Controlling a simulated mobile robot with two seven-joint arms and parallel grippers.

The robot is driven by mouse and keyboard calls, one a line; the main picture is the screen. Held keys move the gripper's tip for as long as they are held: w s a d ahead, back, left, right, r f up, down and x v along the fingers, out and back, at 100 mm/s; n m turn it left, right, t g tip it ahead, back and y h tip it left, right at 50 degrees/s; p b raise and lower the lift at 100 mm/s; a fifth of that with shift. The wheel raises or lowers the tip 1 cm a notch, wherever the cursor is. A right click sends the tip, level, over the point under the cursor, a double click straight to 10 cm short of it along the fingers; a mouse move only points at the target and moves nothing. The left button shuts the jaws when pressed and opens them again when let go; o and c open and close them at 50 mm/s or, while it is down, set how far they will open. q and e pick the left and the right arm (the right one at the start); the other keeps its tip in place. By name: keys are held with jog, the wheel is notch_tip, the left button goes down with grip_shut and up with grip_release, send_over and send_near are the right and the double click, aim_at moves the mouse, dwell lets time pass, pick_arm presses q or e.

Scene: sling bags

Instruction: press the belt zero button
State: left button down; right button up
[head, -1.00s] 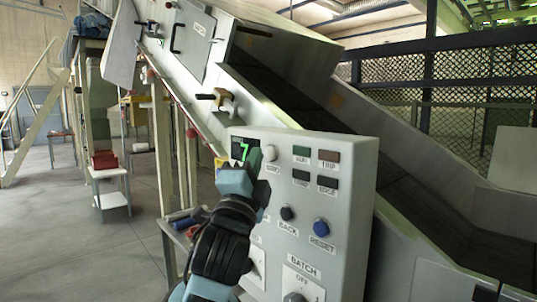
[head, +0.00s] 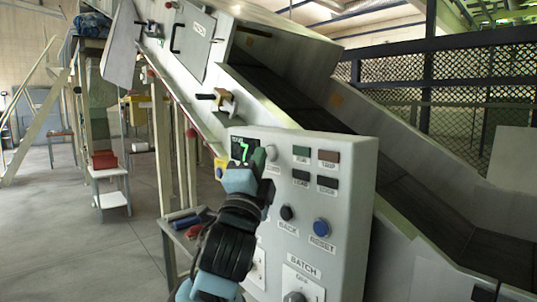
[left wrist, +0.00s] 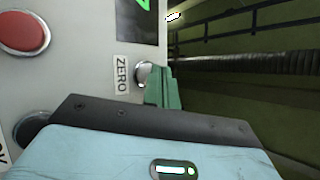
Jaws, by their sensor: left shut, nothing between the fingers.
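The grey control panel (head: 345,200) stands in front of me in the head view. Its round white button (head: 271,152) is beside the display (head: 245,149), which shows a green 7. In the left wrist view, this pale button (left wrist: 143,74) is next to a label reading ZERO (left wrist: 122,75). My left gripper (head: 258,160) is shut and empty, with its green fingertips (left wrist: 162,87) right at the button's edge and partly covering it. I cannot tell whether they touch it. My right gripper is not in view.
Below are a black BACK button (head: 286,213), a blue RESET button (head: 321,228) and a BATCH knob (head: 294,297). Dark indicator plates (head: 328,157) sit to the right. A red button (left wrist: 22,33) shows in the left wrist view. The conveyor (head: 440,210) runs behind the panel.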

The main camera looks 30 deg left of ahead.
pick_arm(q)
jog(key=shift+w+d, duration=0.15)
jog(key=shift+w, duration=0.2)
dwell(0.5)
dwell(0.3)
jog(key=shift+s+a, duration=0.35)
jog(key=shift+s, duration=0.45)
jog(key=shift+s, duration=0.1)
jog(key=shift+s+a, duration=0.3)
jog(key=shift+s, duration=0.45)
jog(key=shift+s+a, duration=0.35)
jog(key=shift+s, duration=0.4)
jog(key=shift+s+a, duration=0.3)
jog(key=shift+s, duration=0.45)
